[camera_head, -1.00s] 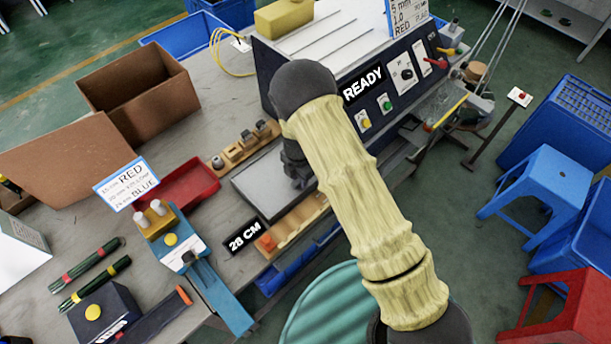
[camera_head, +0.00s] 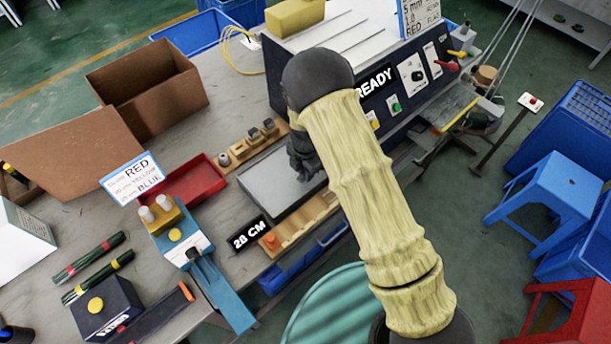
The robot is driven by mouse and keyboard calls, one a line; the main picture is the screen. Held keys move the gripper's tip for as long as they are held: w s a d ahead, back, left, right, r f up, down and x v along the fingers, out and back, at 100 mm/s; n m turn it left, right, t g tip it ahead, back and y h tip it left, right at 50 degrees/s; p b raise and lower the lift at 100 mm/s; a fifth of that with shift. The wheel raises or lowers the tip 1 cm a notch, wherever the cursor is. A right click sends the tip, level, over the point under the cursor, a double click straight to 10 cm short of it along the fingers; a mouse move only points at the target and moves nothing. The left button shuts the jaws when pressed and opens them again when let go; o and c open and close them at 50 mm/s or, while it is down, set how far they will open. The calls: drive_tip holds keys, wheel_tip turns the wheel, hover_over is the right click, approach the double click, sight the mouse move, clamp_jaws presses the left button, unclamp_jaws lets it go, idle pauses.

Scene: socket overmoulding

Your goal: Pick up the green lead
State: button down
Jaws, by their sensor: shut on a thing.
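My gripper (camera_head: 305,166) shows only in part, dark and small, below the dark wrist joint of my arm. It is over the grey plate in front of the machine. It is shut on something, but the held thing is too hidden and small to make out. I cannot pick out a single green lead. Two dark green bundles lie side by side on the bench at the left, one with a red band (camera_head: 88,257) and one with a yellow band (camera_head: 97,277). My gripper is well to the right of both.
The machine (camera_head: 400,90) with a READY sign stands behind my arm. An open cardboard box (camera_head: 150,90) stands at the back left.

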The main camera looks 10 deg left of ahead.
wheel_tip(320, 180, up, 25)
drive_tip(key=b, duration=0.3)
drive_tip(key=shift+r, duration=0.15)
